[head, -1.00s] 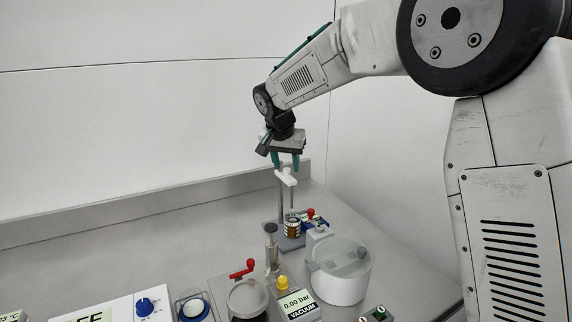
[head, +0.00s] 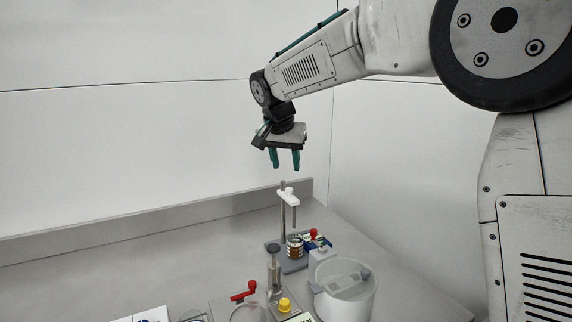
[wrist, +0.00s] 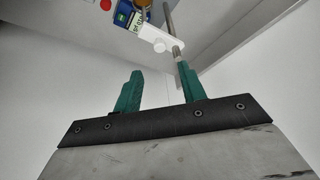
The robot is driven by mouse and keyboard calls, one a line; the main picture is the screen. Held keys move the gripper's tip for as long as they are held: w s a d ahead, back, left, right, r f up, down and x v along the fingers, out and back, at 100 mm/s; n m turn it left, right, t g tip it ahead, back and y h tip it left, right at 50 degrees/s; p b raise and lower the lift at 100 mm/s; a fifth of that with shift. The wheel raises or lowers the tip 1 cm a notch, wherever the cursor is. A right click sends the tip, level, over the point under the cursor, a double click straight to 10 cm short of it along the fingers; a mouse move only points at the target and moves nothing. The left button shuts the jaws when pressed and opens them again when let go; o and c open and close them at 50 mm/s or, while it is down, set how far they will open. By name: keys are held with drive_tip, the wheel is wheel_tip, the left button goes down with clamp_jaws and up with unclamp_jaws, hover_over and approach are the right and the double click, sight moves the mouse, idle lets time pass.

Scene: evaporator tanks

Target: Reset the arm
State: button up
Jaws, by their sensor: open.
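My gripper (head: 285,158) hangs above the bench at the end of my arm, its two teal fingers pointing down, apart and empty. In the head view it is above the top of a stand with a metal post and a white clamp arm (head: 288,197). A clear gap shows between the fingertips and the stand. In the wrist view my gripper (wrist: 158,90) also shows open, with nothing between the fingers, and the white clamp arm (wrist: 152,37) beyond them.
A brown jar (head: 294,247) stands at the stand's base. In front are a white round pot with a clear lid (head: 343,278), a red-handled valve (head: 244,291) and a yellow knob (head: 285,305). The bench's left part (head: 130,262) is clear. Walls rise behind it.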

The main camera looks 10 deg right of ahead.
drive_tip(key=s+d+f+n+g, duration=0.1)
drive_tip(key=s+d, duration=0.3)
drive_tip(key=s, duration=1)
drive_tip(key=s+d+f+n+y, duration=0.1)
drive_tip(key=s+d+f, duration=0.3)
drive_tip(key=s, duration=1)
drive_tip(key=s+d+f+n+g+y, duration=0.1)
drive_tip(key=s+d+f+n, duration=0.2)
drive_tip(key=s, duration=1.1)
drive_tip(key=shift+s+d+n+g, duration=0.3)
drive_tip(key=shift+s+d, duration=0.1)
drive_tip(key=shift+d, duration=0.95)
